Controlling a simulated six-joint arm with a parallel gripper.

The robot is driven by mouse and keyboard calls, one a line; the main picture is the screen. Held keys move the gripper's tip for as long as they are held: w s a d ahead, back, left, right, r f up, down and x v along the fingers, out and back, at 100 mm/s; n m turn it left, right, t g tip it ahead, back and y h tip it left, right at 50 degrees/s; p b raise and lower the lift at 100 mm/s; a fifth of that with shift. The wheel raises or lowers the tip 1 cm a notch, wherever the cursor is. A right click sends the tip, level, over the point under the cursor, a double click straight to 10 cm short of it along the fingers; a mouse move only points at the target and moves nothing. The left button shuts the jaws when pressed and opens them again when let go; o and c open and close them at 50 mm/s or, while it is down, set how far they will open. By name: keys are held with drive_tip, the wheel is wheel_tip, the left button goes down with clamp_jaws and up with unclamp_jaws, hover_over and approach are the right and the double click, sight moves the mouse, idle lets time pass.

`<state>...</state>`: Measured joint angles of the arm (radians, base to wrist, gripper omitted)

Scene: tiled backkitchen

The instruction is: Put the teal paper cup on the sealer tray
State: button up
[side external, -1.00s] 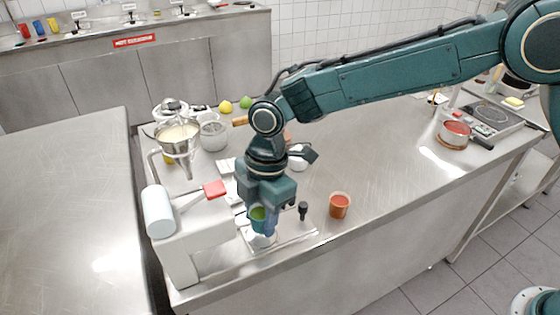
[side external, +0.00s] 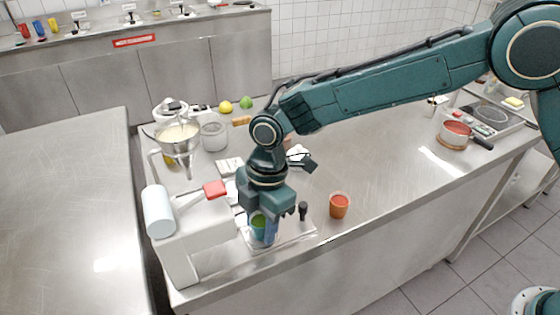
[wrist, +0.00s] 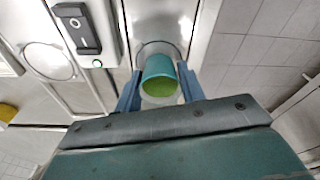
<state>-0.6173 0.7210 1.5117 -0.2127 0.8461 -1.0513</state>
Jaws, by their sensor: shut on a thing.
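The teal paper cup (side external: 258,226), green inside, is held upright between the two fingers of my gripper (side external: 264,228). In the wrist view the cup (wrist: 158,75) sits between the blue fingertips (wrist: 158,88), with a fingertip at each side. The sealer tray (side external: 295,232) is a flat metal plate in front of the white sealer with a red-handled lever (side external: 214,190). The cup is over the tray, low and close to it. A round ring (wrist: 158,48) shows behind the cup in the wrist view. Whether the cup's base touches the tray is hidden.
An orange cup with red contents (side external: 339,206) stands right of the tray. A small black knob (side external: 303,211) rises near the tray's right side. A pot (side external: 455,135) is far right, and a mixer bowl (side external: 178,135) is behind. The counter's middle right is clear.

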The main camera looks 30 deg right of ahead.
drive_tip(key=shift+f, duration=0.15)
idle(0.6)
drive_tip(key=o, duration=1.4)
drive_tip(key=shift+r, duration=3.5)
